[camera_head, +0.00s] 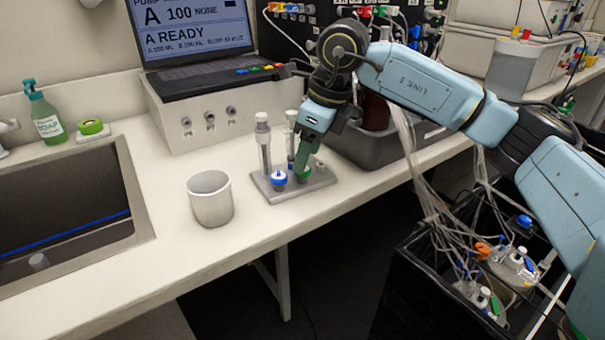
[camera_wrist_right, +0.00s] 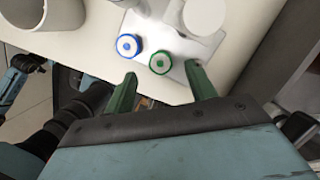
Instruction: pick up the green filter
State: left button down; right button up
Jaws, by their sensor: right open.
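In the head view my right gripper (camera_head: 303,160) hides most of the green filter. I cannot tell whether the fingers touch it.
Clear tubes with white caps (camera_head: 263,140) rise at the stand's back. A white cup (camera_head: 210,198) stands left of it. A grey tray (camera_head: 375,150) lies to the right, a laptop (camera_head: 190,40) behind, a sink (camera_head: 70,210) far left. The bench front is clear.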

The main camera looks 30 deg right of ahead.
jog(key=x, duration=0.3)
jog(key=shift+w+f+b, duration=0.1)
jog(key=shift+f+b, duration=0.05)
jog(key=shift+b, duration=0.15)
pick_arm(q)
jog(key=shift+w+d+r, duration=0.2)
jog(key=shift+d+r, duration=0.15)
jog(key=shift+r, duration=0.1)
jog(key=shift+w+d+r, duration=0.2)
jog(key=shift+d+r, duration=0.1)
jog(key=shift+r, duration=0.15)
pick_arm(e)
jog(key=shift+c, duration=0.3)
jog(key=c, duration=1.1)
